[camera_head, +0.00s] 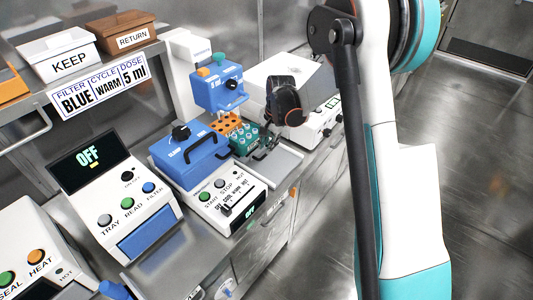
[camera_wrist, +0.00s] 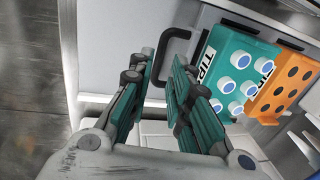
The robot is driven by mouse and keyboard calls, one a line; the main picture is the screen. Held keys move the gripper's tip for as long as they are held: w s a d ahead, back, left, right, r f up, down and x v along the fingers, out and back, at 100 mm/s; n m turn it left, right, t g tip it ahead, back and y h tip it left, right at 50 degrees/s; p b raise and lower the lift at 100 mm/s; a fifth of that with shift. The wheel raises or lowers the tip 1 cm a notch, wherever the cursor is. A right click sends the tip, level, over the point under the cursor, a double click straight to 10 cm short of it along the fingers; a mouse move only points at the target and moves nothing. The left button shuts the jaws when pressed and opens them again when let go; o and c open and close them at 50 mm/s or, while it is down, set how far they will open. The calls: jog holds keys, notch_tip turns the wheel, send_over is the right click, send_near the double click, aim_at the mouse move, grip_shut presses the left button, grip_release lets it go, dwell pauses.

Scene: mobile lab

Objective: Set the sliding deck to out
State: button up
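The sliding deck (camera_head: 284,165) is a light grey plate below the blue dispenser head in the head view. In the wrist view its pale surface (camera_wrist: 110,45) carries a black bar handle (camera_wrist: 174,36). A teal tip rack (camera_wrist: 236,70) with white and blue tips stands beside the handle; it also shows in the head view (camera_head: 243,140). My gripper (camera_wrist: 160,68) is open, with its two fingers apart and the handle's lower part between or just beyond the fingertips. I cannot tell whether they touch it. In the head view my gripper (camera_head: 266,142) is over the deck, partly hidden by my wrist.
An orange rack (camera_wrist: 284,92) stands beside the teal rack. The blue dispenser head (camera_head: 218,90) rises behind. A blue-lidded box (camera_head: 190,158) and a control panel (camera_head: 228,203) are to the left. Open floor (camera_head: 480,170) lies to the right.

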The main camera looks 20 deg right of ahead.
aim_at(266, 155)
jog(key=shift+w+a+f+b, duration=0.15)
jog(key=shift+f+b, duration=0.1)
jog(key=shift+f, duration=0.85)
jog(key=shift+w+a+f+b, duration=0.1)
jog(key=shift+w+f+b, duration=0.1)
jog(key=shift+f, duration=0.85)
grip_shut()
jog(key=s+d+b, duration=0.1)
jog(key=s+d, duration=0.7)
jog(key=s, duration=0.3)
jog(key=shift+s+d, duration=0.15)
jog(key=shift+s, duration=0.15)
grip_release()
jog(key=shift+s+d, duration=0.1)
